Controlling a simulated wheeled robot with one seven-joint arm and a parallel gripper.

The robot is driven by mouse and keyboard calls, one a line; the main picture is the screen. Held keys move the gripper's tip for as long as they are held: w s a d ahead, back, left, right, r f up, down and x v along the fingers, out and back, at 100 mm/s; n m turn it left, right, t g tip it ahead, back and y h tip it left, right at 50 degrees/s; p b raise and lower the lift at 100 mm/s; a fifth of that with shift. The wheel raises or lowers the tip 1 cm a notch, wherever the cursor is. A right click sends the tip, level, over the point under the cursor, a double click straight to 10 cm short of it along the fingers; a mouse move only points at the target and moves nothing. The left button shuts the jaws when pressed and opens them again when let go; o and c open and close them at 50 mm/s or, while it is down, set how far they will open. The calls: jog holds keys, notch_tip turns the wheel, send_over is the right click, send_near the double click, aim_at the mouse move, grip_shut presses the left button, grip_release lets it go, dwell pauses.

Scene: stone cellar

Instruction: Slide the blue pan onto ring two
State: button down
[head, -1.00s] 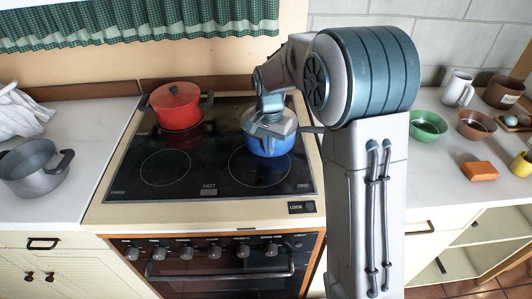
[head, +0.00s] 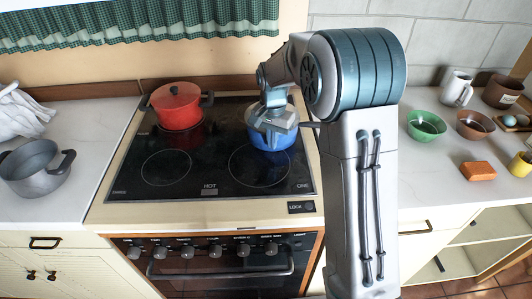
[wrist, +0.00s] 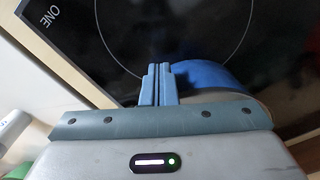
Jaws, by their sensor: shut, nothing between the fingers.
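The blue pan (head: 273,139) stands at the back right of the black glass hob (head: 209,166), partly hidden by my gripper. My gripper (wrist: 157,70) is shut and empty, pointing down. In the wrist view its fingertips are at the edge of the blue pan (wrist: 207,75); I cannot tell if they touch it. In the head view my gripper (head: 276,134) is in front of and over the pan. The bare front right ring (head: 260,166) has the label ONE near it. The ring under the pan is hidden, and no label for ring two is readable.
A lidded red pot (head: 179,107) stands at the hob's back left, left of the blue pan. The front left ring (head: 166,168) is bare. A grey pot (head: 35,168) is on the left counter. Bowls, including a green one (head: 427,125), are on the right counter.

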jog(key=shift+w+d, duration=0.1)
jog(key=shift+w, duration=0.15)
jog(key=shift+w+d+p, duration=0.25)
jog(key=shift+w, duration=0.25)
jog(key=shift+w+d+p, duration=0.2)
jog(key=shift+w, duration=0.3)
jog(key=shift+w+d+p, duration=0.25)
jog(key=shift+w, duration=0.3)
jog(key=shift+w+d+p, duration=0.25)
jog(key=shift+w, duration=0.35)
jog(key=shift+w+d+p, duration=0.25)
jog(key=shift+w+p, duration=0.05)
jog(key=shift+w, duration=0.2)
jog(key=shift+w+d+p, duration=0.25)
jog(key=shift+w, duration=0.35)
jog(key=shift+w+d+p, duration=0.25)
jog(key=shift+w+p, duration=0.05)
jog(key=shift+w, duration=0.2)
jog(key=shift+w+d+p, duration=0.25)
jog(key=shift+w+p, duration=0.05)
jog(key=shift+w, duration=0.25)
